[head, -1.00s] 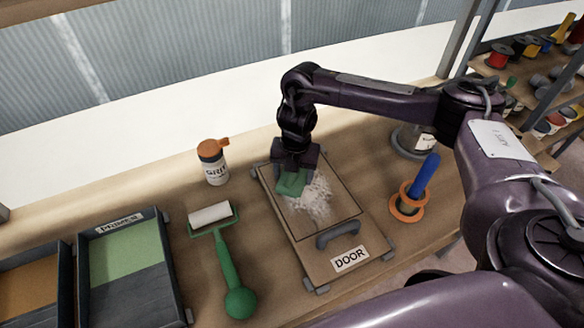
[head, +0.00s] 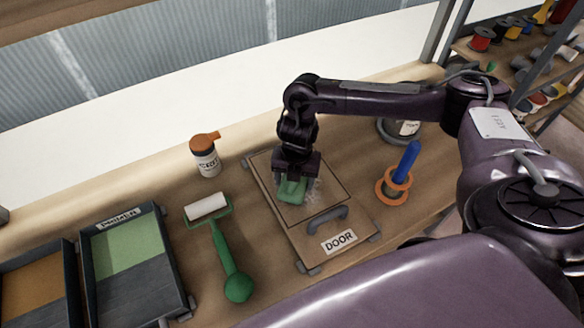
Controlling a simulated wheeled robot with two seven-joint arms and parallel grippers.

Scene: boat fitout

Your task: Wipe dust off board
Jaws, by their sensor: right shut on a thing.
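The board (head: 328,213) is a brown door panel with a "DOOR" label and a grey handle (head: 327,219). It lies flat on the bench, held by grey corner clips. My right gripper (head: 294,178) is shut on a green cloth (head: 292,190) over the upper middle of the board, and the cloth appears to touch it. A little pale dust (head: 313,190) shows just right of the cloth. The cloth and gripper hide the surface beneath them. My left gripper is not in view.
Left of the board are a green-handled roller (head: 222,245), a bottle with an orange cap (head: 206,158) and a primer tray (head: 128,255). At right are a blue-handled tool in an orange ring holder (head: 396,184) and a shelf with coloured spools (head: 500,50).

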